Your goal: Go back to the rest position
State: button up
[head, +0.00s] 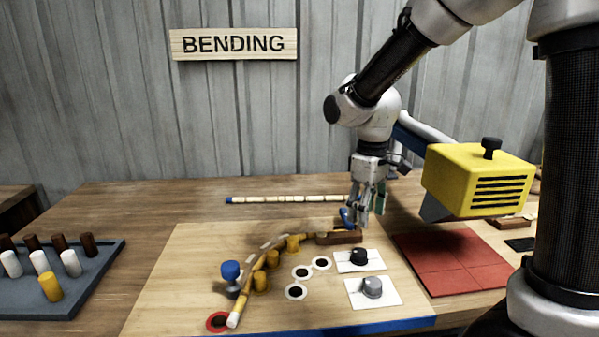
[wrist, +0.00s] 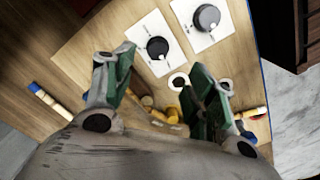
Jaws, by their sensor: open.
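My gripper (head: 369,208) hangs over the back right part of the bending board (head: 190,262), above a small brown block. It also shows in the wrist view (wrist: 163,100), with its green-lined fingers spread apart and nothing held between them. A pale rattan cane (head: 247,284) curves along several yellow pegs (head: 260,281) from a red ring at the front left toward the brown block (head: 340,238). A blue knob (head: 347,216) sits close beside my fingers, and I cannot tell whether they touch.
A yellow box (head: 476,178) stands over the right side, near a red mat (head: 447,262). Two knobs (head: 358,256) on white plates are at the board's right. A grey tray (head: 90,285) of pegs lies left. A straight segmented cane (head: 285,199) lies behind the board. The table's back left is clear.

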jog(key=s+d+r+m+t, duration=0.2)
jog(key=s+d+r+m, duration=0.2)
jog(key=s+d, duration=0.3)
jog(key=s+d+r+m+t, duration=0.2)
jog(key=s+d+r+m, duration=0.2)
jog(key=s, duration=0.7)
jog(key=d+r, duration=0.2)
jog(key=d, duration=0.1)
jog(key=shift+s+d+t, duration=0.3)
jog(key=shift+d, duration=0.1)
